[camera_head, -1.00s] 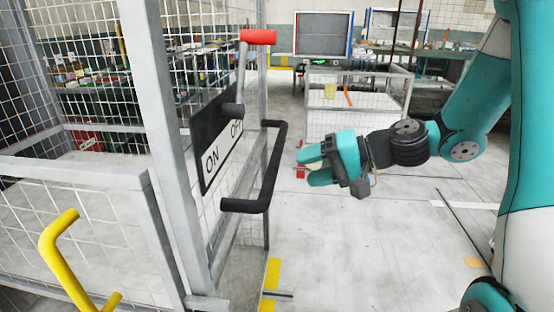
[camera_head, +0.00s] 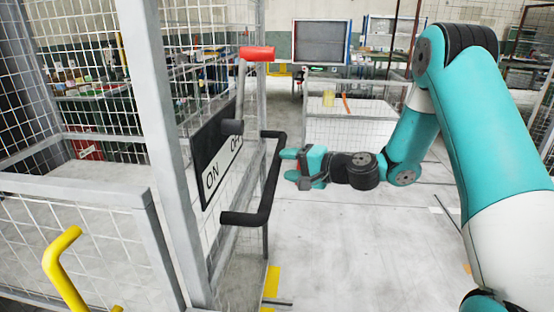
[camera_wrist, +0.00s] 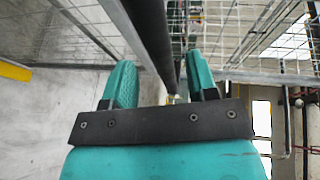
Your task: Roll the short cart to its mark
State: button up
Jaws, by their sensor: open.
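My gripper (camera_head: 289,164) is open and empty, its teal fingers pointing left at the black handle (camera_head: 268,185) on the mesh gate. The fingertips are just right of the handle's upright bar. In the wrist view a dark bar (camera_wrist: 147,35) lies ahead, between my two fingers (camera_wrist: 163,80); I cannot tell whether they touch it. No thing in view is clearly the short cart. A low mesh-sided bin (camera_head: 348,128) with yellow and orange items stands behind my gripper; its wheels are not visible. A yellow floor strip (camera_head: 270,287) lies below the gate; I cannot tell whether it is the mark.
An ON/OFF panel (camera_head: 213,165) with a red-ended lever (camera_head: 257,54) is on the gate. A yellow handle (camera_head: 62,268) is at the lower left beside a mesh panel. Grey posts (camera_head: 165,130) frame the left side. The floor right of the gate (camera_head: 345,240) is mostly clear.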

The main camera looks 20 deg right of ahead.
aim_at(277, 163)
jog(key=shift+p+x, duration=0.3)
jog(key=shift+x, duration=1.7)
grip_shut()
